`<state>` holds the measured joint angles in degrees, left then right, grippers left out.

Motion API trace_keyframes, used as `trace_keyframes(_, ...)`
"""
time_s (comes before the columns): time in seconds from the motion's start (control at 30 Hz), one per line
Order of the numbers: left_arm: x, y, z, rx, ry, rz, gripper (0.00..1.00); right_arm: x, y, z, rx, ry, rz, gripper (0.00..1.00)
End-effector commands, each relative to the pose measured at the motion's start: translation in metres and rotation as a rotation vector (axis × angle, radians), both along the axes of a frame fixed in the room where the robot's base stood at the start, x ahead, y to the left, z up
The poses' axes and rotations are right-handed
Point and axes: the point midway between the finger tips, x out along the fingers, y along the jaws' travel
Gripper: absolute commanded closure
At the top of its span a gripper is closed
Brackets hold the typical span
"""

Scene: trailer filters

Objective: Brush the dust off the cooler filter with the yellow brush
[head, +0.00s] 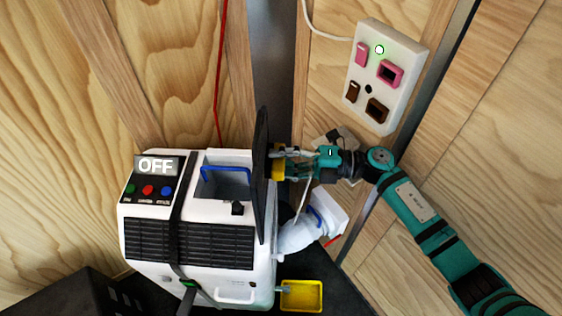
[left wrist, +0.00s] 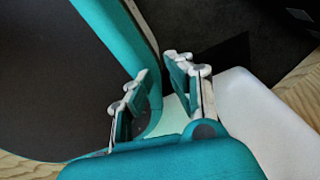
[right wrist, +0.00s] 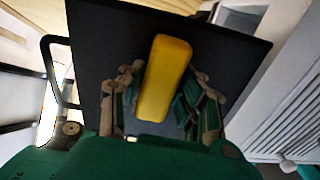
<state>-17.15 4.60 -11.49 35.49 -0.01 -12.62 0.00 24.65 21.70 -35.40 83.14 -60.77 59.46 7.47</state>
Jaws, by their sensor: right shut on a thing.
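The cooler filter (head: 262,190) is a thin black panel, seen nearly edge-on, upright at the right side of the white cooler (head: 150,220). In the right wrist view the dark filter (right wrist: 105,50) fills the background behind the brush. My right gripper (head: 284,162) is shut on the yellow brush (right wrist: 165,78), close to the filter's right face in the head view. The brush (head: 278,163) is partly hidden; I cannot tell whether it touches the filter. No dust can be made out. My left gripper (left wrist: 160,88) is open, with no object visible between its fingers.
The cooler's display reads OFF, and its top has an open compartment (head: 226,182) with a blue handle. A yellow tray (head: 301,296) sticks out low at the right. A white socket panel (head: 385,75) is on the wooden wall. A white hose fitting (head: 305,235) crowds the corner.

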Motion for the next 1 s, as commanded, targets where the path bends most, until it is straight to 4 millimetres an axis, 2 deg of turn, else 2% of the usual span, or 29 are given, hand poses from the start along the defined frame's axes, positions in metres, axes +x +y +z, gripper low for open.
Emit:
trace_keyframes(0.03, 0.000, 0.000, 0.004, 0.000, 0.000, 0.000, 0.81, -0.001, 0.001, 0.005, 0.001, -0.001, 0.002, 0.98)
trace_keyframes(0.17, 0.000, 0.000, 0.006, 0.000, 0.000, 0.001, 0.81, -0.004, 0.002, 0.005, 0.002, 0.000, 0.003, 0.98)
trace_keyframes(0.5, 0.000, 0.000, 0.025, 0.000, 0.000, 0.001, 0.81, -0.032, 0.002, 0.006, 0.001, 0.000, 0.004, 0.98)
trace_keyframes(0.77, 0.000, 0.000, 0.029, 0.000, 0.000, 0.002, 0.81, -0.042, 0.002, 0.005, 0.002, 0.000, 0.005, 0.98)
trace_keyframes(1.0, 0.000, 0.000, 0.041, 0.000, 0.000, 0.001, 0.81, -0.061, 0.001, 0.006, 0.001, 0.001, 0.004, 0.98)
